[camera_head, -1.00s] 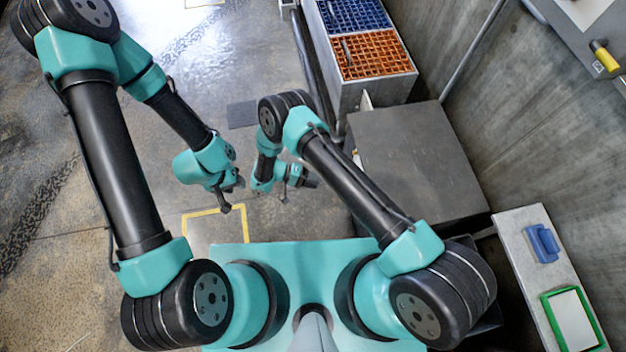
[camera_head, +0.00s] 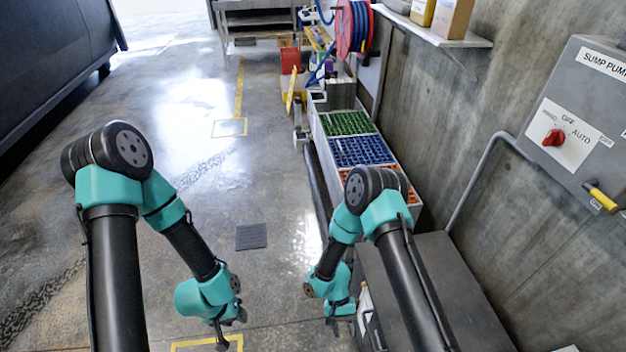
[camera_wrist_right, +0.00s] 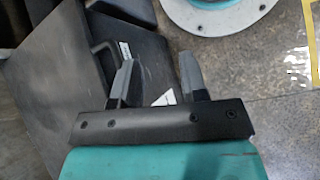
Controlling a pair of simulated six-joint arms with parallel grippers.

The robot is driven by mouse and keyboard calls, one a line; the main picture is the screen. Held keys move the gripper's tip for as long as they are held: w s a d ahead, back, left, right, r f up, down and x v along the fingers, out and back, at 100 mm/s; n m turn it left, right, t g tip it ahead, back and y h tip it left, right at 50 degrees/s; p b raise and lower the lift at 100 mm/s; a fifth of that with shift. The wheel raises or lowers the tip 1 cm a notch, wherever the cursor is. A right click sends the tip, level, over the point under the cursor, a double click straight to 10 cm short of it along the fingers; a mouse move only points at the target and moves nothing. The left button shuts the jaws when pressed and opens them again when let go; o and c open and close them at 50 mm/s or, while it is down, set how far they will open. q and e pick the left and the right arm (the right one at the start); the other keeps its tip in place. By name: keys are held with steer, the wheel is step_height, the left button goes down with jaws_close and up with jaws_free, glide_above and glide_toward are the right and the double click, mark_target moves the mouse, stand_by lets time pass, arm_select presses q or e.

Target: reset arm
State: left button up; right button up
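My left gripper (camera_head: 222,335) hangs low over the concrete floor, left of centre in the head view. Its fingers are small there, and I cannot tell whether they are open. My right gripper (camera_head: 340,322) is beside the dark grey box, low in the head view. In the right wrist view the right gripper (camera_wrist_right: 155,78) has its two grey fingers spread apart with nothing between them. Behind the fingers are a dark panel with a black handle and a white label.
The dark grey box (camera_head: 455,282) stands to the right. Behind it is a row of green, blue and orange grated bins (camera_head: 358,150). A grey control box (camera_head: 580,115) with a red knob hangs on the right wall. The floor (camera_head: 190,130) at left and centre is mostly clear.

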steer(key=s+d+r+t+y, duration=0.1)
steer(key=d+r+t+y, duration=0.5)
steer(key=d+r+t, duration=0.3)
steer(key=d+r, duration=0.2)
steer(key=d, duration=0.1)
steer(key=shift+d+r+m, duration=0.3)
steer(key=shift+r+m, duration=0.05)
steer(key=shift+m, duration=0.05)
steer(key=shift+s, duration=0.1)
stand_by(0.5)
